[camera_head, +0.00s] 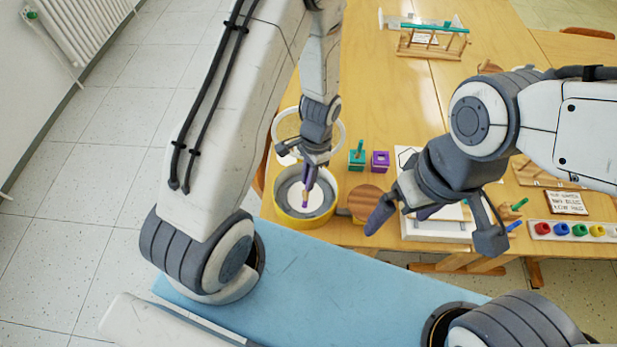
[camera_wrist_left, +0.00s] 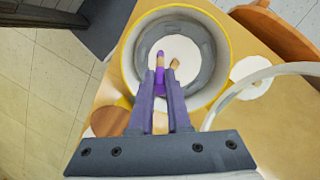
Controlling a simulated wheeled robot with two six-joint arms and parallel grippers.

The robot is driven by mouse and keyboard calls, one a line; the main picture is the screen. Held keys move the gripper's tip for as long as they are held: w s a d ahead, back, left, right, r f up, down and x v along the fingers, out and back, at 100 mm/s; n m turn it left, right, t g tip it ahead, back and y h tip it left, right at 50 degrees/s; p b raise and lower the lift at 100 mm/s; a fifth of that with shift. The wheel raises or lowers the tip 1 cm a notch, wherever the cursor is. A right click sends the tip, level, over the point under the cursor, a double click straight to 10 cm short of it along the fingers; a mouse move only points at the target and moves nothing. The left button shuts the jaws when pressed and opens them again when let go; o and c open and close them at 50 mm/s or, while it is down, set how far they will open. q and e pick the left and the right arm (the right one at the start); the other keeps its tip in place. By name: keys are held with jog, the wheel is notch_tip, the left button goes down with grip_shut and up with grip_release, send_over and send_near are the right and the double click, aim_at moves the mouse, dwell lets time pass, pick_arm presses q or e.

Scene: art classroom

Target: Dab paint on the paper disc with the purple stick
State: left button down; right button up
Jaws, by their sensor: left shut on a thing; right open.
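My left gripper (camera_head: 310,172) is shut on the purple stick (camera_head: 305,196) and points it down over the paper disc. The left wrist view shows the purple stick (camera_wrist_left: 159,78) between the fingers (camera_wrist_left: 166,90). The white paper disc (camera_head: 297,210) lies flat in a round grey bowl with a yellow rim (camera_head: 334,205); the disc also shows in the left wrist view (camera_wrist_left: 193,52). The stick's lower end is over the disc; I cannot tell whether it touches. My right gripper (camera_head: 425,228) is open and empty above a white tray at the table's front.
A paint-pot rack (camera_head: 545,229) and a lettered card (camera_head: 565,203) are far right. The table's middle is clear.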

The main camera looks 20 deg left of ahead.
pick_arm(q)
jog(key=shift+r+p, duration=4.3)
jog(key=shift+r, duration=0.7)
jog(key=shift+f, duration=0.1)
